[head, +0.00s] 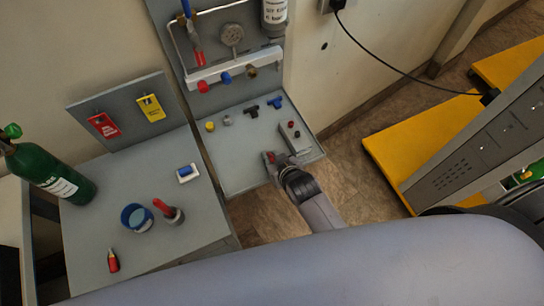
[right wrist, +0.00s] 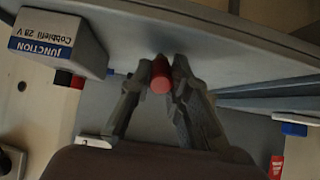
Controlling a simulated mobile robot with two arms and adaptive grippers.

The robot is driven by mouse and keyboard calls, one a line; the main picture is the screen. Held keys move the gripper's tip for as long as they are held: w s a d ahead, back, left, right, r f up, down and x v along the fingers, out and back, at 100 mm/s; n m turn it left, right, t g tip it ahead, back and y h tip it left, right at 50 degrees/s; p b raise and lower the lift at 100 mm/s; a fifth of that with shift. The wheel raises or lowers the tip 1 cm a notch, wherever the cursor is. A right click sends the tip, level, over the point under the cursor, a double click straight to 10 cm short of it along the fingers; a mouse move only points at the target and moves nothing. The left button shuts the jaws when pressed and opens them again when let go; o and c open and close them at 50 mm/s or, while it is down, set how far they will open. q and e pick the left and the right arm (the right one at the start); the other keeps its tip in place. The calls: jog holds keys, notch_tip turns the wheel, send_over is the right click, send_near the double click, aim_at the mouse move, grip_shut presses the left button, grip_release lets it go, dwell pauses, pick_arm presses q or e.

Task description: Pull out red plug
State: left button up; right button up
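The red plug (right wrist: 161,76) is a short red cylinder at the edge of the grey panel in the right wrist view. My right gripper (right wrist: 162,82) has a fingertip against each side of it, with no clear gap showing. In the head view a small red part, the red plug (head: 270,157), shows just beside the tip of my right gripper (head: 276,160), at the front of the grey shelf (head: 235,165). The gripper hides part of it there. How deep the plug sits cannot be told. My left gripper is not in view.
A grey junction box (right wrist: 62,40) stands close to the right gripper. Yellow (head: 210,126), black (head: 252,111) and blue (head: 275,102) fittings are on the shelf. Floor is open right of the shelf.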

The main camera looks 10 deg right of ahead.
jog(key=o, duration=0.5)
jog(key=shift+s, duration=0.1)
jog(key=v, duration=1.2)
dwell(0.5)
